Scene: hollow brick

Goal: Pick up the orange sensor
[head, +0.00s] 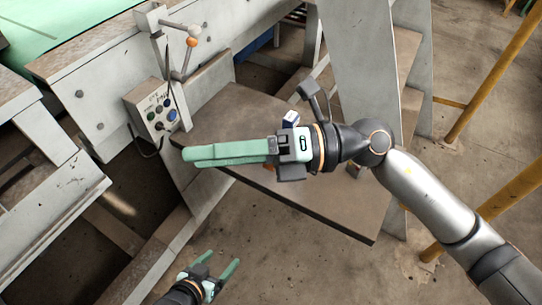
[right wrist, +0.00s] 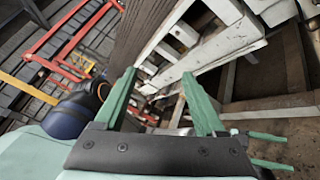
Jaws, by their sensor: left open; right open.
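A small orange patch (head: 270,167) shows just under my right gripper in the head view, over the brown shelf. It may be the orange sensor, but the gripper hides most of it. My right gripper (head: 186,157) is open and empty, pointing left above the shelf; its fingers overlap in the head view. In the right wrist view, its fingers (right wrist: 161,88) stand apart with nothing between them. My left gripper (head: 220,262) is open and empty, low in the head view, in front of the shelf. No sensor shows clearly in the right wrist view.
The brown shelf (head: 330,205) juts from the grey machine. A button box (head: 158,112) and a post with an orange piece (head: 193,42) and white ball stand at left. Yellow rails (head: 490,85) are at right.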

